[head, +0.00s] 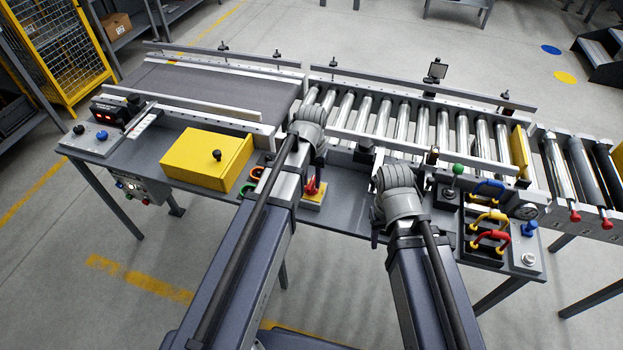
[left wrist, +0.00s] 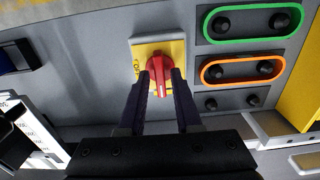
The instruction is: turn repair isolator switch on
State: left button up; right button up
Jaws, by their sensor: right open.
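The repair isolator switch is a red rotary knob (left wrist: 158,72) on a yellow plate (left wrist: 177,50). In the head view the red knob (head: 312,187) shows beside my left wrist, on the front ledge of the conveyor. My left gripper (left wrist: 161,76) has a finger on each side of the knob, close against it. The knob's handle runs roughly up and down in the left wrist view. Lettering on the plate's left is only partly readable. My right gripper (head: 377,222) is mostly hidden by its own wrist, over the ledge to the right, apart from the switch.
A yellow box (head: 205,160) stands left on the ledge. Coloured handles (head: 490,220) and a green-topped lever (head: 457,170) are at right. Rollers (head: 400,118) lie behind.

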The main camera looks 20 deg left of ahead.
aim_at(312, 183)
pick_arm(q)
jog(key=shift+o, duration=0.7)
jog(key=shift+r, duration=0.1)
notch_tip(312, 183, up, 8)
jog(key=p, duration=0.8)
jog(key=shift+f, duration=0.2)
jog(key=s+d+m+y, duration=0.1)
jog(key=s+d+m, duration=0.2)
jog(key=s+d, duration=0.7)
jog(key=s, duration=0.4)
jog(key=shift+d, duration=0.3)
jog(key=shift+a+r, duration=0.1)
